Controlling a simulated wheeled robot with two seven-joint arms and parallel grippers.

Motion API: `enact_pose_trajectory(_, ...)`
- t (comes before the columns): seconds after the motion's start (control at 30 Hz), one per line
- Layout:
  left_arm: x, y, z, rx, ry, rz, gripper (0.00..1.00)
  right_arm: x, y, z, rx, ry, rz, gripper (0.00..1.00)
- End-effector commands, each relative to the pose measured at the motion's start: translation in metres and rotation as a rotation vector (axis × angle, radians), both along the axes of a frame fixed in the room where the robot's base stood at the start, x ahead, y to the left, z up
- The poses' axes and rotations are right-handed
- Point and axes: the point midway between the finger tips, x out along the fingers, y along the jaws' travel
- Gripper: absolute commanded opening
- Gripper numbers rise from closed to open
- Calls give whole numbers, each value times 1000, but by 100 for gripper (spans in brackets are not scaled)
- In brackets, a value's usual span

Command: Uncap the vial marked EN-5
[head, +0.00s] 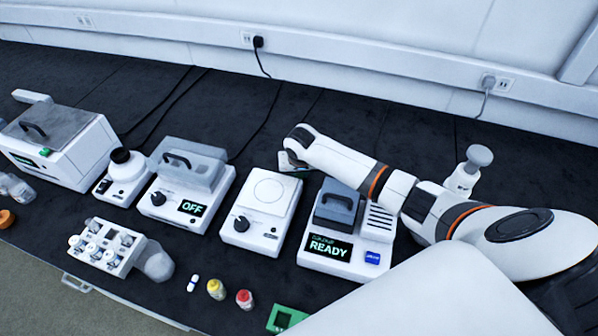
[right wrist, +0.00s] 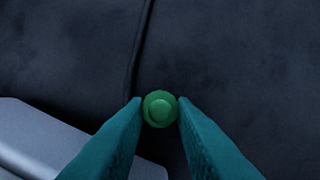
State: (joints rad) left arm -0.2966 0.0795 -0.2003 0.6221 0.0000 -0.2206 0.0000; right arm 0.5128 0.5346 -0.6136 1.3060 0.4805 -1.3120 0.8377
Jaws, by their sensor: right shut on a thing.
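In the right wrist view, the two teal fingers of my right gripper (right wrist: 160,110) are closed on the sides of a small round green cap-like thing (right wrist: 160,106), seen from above. Whether a vial is under it is hidden. In the head view, my right arm reaches in from the right, and its hand end is behind the row of devices; the held thing cannot be made out there. No EN-5 marking is readable in either view. A white rack (head: 107,262) holds several small vials at the left front. My left gripper is not in view.
A device reading READY (head: 328,248), a white plate device (head: 262,208) and a device reading OFF (head: 187,198) stand in a row. Yellow-capped (head: 216,289) and red-capped (head: 244,299) vials stand near the front edge beside a green block (head: 286,318). Dark bench behind is mostly free, with cables.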

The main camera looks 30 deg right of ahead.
Motion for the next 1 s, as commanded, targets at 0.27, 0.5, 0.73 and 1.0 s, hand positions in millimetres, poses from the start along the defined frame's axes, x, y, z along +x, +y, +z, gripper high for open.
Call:
enact_pose_trajectory(0.27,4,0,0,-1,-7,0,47,0,0,-2,1,0,0,0)
enact_pose_trajectory(0.5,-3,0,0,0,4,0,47,0,0,-4,0,0,0,43)
enact_pose_trajectory(0.73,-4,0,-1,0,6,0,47,0,0,-4,0,0,0,45)
enact_pose_trajectory(1.0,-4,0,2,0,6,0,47,-4,3,17,2,-3,1,45)
